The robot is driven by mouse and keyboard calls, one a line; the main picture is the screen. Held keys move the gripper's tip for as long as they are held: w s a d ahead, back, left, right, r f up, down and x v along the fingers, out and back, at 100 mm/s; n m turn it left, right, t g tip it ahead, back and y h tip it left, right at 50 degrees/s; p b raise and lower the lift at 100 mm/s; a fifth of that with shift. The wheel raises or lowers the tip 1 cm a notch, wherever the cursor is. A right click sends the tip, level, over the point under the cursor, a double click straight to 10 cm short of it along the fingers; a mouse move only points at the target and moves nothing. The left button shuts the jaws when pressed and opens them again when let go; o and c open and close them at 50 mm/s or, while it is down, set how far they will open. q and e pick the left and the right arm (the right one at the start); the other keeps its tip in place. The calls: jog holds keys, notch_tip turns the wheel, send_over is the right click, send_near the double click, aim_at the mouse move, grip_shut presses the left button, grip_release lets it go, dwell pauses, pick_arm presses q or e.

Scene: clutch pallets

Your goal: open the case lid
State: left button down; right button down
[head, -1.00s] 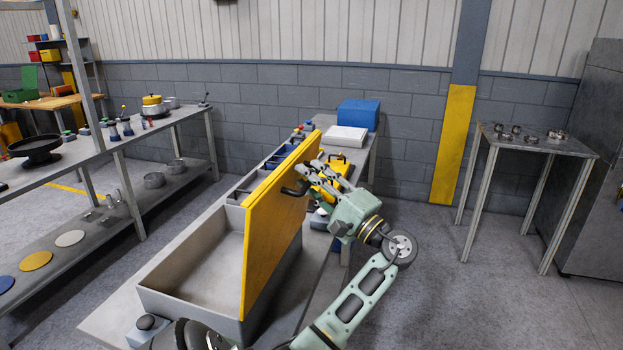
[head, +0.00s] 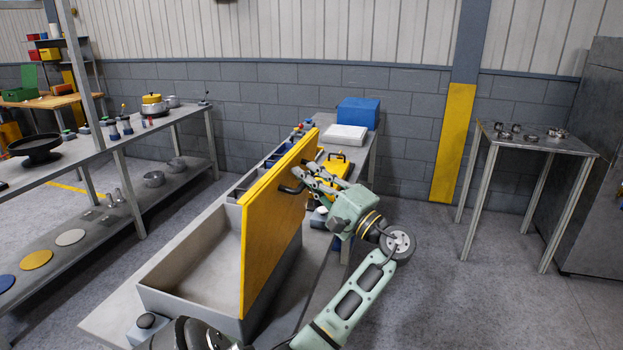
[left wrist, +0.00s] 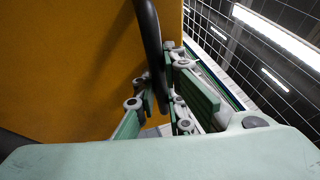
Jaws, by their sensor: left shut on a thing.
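The grey open-topped case (head: 165,300) stands on a long bench. Its yellow lid (head: 265,235) stands about upright along the right rim, and the inside of the case shows bare. A dark bar handle (head: 291,188) sits on the lid's right-hand face, near the top edge. My left gripper (head: 304,180) is shut on this handle, reaching it from the right. In the left wrist view the fingers (left wrist: 160,104) close around the lower part of the dark handle (left wrist: 150,45), against the yellow lid (left wrist: 70,70). My right gripper is not in view.
Behind the lid on the bench are a yellow case (head: 336,172), a white box (head: 345,135) and a blue box (head: 358,114). A small table (head: 540,143) with metal parts stands right. A shelf bench (head: 170,120) stands left. The floor at right is clear.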

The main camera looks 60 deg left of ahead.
pick_arm(q)
jog(key=s+a+r+n+h+p, duration=0.1)
jog(key=s+a+h+p, duration=0.1)
jog(key=s+a, duration=0.3)
jog(key=shift+a+r+t+h, duration=0.25)
jog(key=shift+a+t+h, duration=0.05)
jog(key=shift+a+h, duration=0.2)
jog(key=shift+d, duration=0.1)
jog(key=c, duration=1.8)
grip_release()
jog(key=shift+n, duration=0.3)
jog(key=v, duration=1.2)
